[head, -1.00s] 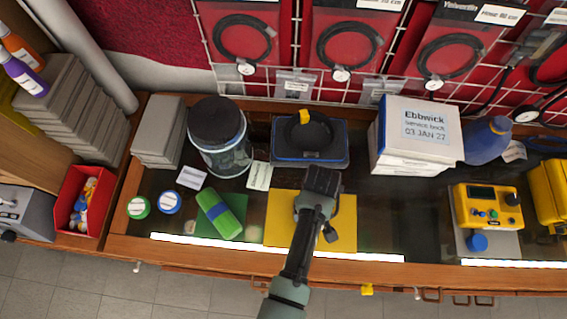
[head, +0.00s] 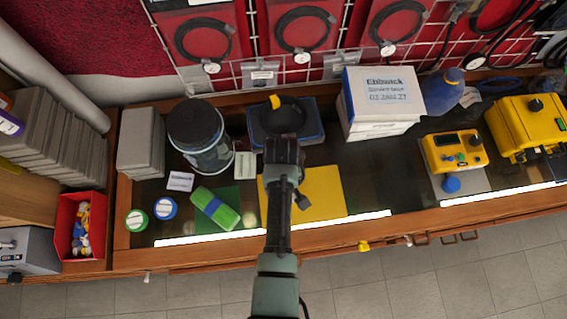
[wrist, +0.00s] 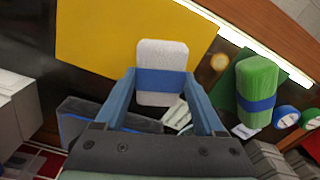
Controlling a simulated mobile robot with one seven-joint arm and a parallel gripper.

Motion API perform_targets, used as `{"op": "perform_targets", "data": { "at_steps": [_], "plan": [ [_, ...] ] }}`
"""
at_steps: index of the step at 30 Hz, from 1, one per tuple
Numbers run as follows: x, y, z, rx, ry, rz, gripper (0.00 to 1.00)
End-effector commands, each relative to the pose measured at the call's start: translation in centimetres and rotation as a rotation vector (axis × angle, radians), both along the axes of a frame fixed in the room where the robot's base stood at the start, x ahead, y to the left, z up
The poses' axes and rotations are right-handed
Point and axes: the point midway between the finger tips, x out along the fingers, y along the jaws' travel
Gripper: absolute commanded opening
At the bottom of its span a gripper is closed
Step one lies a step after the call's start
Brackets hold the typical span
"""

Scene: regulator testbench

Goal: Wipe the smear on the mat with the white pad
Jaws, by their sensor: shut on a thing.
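My gripper (wrist: 161,82) is shut on the white pad (wrist: 161,54), a block with a blue band, in the wrist view. In the head view my gripper (head: 283,152) is above the back left part of the yellow mat (head: 325,190), and the pad is hidden under it. The yellow mat also shows in the wrist view (wrist: 100,40), behind and left of the pad. I cannot tell whether the pad touches anything. I cannot make out a smear on the visible part of the mat; my arm covers its left side.
A green pad (head: 214,207) with a blue band lies on a green mat (head: 247,195) to the left. A dark tray (head: 311,128) lies behind the yellow mat. A jar (head: 200,140), a white box (head: 378,100) and a yellow meter (head: 453,150) stand around.

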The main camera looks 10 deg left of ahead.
Motion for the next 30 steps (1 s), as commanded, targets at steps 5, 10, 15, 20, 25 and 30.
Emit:
{"op": "perform_targets", "data": {
  "at_steps": [5, 10, 15, 20, 25, 30],
  "plan": [
    [0.3, 0.3, 2.1, 0.0, 0.0, 0.0, 0.11],
    [0.4, 0.4, 3.1, 0.0, 0.0, 0.0, 0.11],
    [0.5, 0.4, 3.1, 0.0, 0.0, -0.001, 0.11],
    [0.5, 0.4, 3.0, 0.0, 0.0, -0.001, 0.11],
    [0.5, 0.4, 3.0, 0.0, 0.0, -0.001, 0.11],
    [0.5, 0.4, 3.0, 0.0, 0.0, -0.001, 0.11]
  ]
}}
